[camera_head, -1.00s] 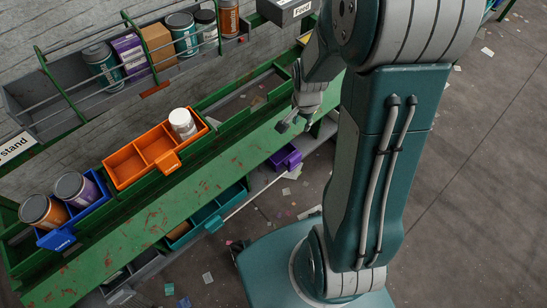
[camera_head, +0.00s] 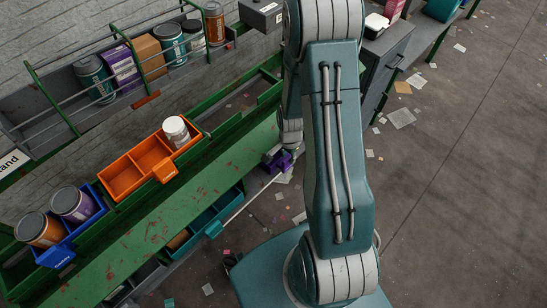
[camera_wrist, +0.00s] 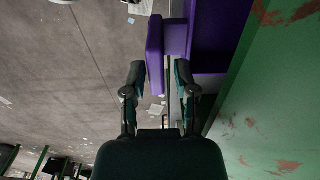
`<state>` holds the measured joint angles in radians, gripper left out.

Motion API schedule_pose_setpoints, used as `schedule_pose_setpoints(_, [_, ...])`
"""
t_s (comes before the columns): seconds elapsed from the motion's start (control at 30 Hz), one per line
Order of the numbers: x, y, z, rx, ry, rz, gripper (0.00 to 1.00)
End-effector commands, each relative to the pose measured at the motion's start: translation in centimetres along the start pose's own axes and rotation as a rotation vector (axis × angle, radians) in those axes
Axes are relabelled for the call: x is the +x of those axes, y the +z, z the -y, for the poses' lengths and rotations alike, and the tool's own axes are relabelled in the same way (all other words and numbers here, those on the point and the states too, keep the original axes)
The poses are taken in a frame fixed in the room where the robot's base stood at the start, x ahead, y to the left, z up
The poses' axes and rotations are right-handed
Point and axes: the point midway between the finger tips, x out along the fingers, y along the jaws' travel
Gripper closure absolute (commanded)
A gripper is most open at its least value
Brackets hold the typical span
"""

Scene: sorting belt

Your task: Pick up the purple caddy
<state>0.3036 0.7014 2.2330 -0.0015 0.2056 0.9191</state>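The purple caddy (camera_head: 284,163) sits low beside the green bench, on the lower level, partly covered by my arm and gripper in the head view. In the wrist view, its front tab (camera_wrist: 155,55) stands upright just ahead of my gripper, and its dark purple body (camera_wrist: 222,45) is to the right. My gripper (camera_wrist: 160,76) is open, with its two fingers apart and the lower part of the tab showing between them. I cannot tell whether either finger touches it. In the head view my gripper (camera_head: 271,155) is right at the caddy.
The green bench (camera_head: 150,232) runs diagonally beside the caddy. On it are an orange caddy (camera_head: 122,178) with a white jar (camera_head: 175,131) and a blue caddy (camera_head: 80,235) with two jars. A teal bin (camera_head: 205,221) sits below. The floor at right has scattered paper.

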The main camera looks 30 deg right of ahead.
Motion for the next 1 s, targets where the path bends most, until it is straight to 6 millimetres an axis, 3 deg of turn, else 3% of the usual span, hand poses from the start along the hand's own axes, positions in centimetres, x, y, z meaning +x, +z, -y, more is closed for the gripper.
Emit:
schedule_pose_setpoints(0.23, [3.5, -0.4, -0.1, 0.002, 0.002, 0.004, 0.63])
schedule_pose_setpoints(0.57, [4.1, -0.2, 0.0, 0.001, 0.001, 0.000, 0.63])
schedule_pose_setpoints(0.63, [4.1, -0.2, 0.0, 0.001, 0.001, 0.001, 0.94])
schedule_pose_setpoints(0.67, [4.1, -0.2, 0.0, 0.001, 0.001, 0.001, 1.00])
schedule_pose_setpoints(1.0, [4.0, -0.3, -0.1, 0.001, 0.001, 0.001, 1.00])
